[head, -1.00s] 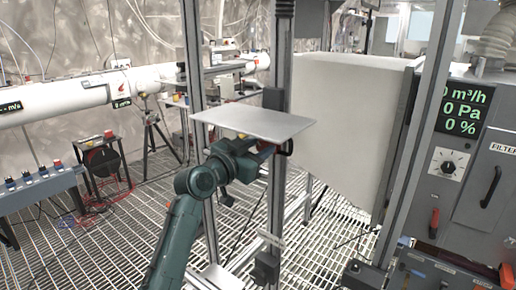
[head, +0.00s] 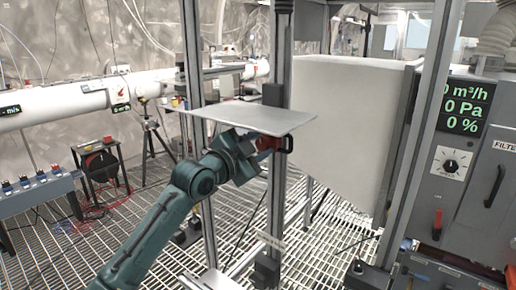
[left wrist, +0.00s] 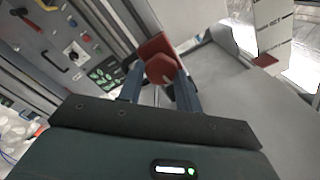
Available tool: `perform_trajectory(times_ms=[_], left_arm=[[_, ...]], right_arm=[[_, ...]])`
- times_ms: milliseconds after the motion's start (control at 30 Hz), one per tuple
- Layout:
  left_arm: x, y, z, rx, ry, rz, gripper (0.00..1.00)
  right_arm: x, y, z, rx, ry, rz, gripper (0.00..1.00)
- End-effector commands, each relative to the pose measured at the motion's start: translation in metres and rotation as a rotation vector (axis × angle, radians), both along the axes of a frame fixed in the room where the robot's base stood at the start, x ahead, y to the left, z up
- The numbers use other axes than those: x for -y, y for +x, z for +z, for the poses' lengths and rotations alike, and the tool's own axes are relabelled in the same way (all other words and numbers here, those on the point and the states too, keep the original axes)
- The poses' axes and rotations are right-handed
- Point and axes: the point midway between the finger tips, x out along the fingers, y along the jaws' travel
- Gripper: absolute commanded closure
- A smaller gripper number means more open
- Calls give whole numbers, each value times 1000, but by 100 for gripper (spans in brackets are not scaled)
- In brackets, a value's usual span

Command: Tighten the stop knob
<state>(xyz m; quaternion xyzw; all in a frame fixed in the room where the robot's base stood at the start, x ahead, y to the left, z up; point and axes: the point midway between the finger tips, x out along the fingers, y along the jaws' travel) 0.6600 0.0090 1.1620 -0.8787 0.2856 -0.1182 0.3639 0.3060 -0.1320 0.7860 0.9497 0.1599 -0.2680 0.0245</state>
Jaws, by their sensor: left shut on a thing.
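The stop knob (left wrist: 160,69) is a red faceted knob in the left wrist view, between the two fingers of my left gripper (left wrist: 158,80). The fingers are shut on it. In the head view the red knob (head: 267,143) shows only in part, against the upright metal post and just below a flat grey plate (head: 235,115). My left gripper (head: 255,152) reaches it from the lower left, under the plate, and hides part of it. My right gripper is not in view.
The upright metal post (head: 278,205) stands behind the gripper, with a second post (head: 193,65) to its left. A large pale box (head: 345,130) is to the right, beside a grey control cabinet (head: 480,215). The floor is open grating (head: 130,235).

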Motion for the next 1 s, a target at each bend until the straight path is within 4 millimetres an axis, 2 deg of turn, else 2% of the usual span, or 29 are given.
perform_trajectory(times_ms=[300,833,867,1000], left_arm=[[0,0,0,77,108,1,88],[0,0,-1,93,129,1,88],[0,0,-1,93,129,1,65],[0,0,0,92,128,1,53]], right_arm=[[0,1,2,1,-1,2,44],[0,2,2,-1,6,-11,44],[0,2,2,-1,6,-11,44],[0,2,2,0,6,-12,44]])
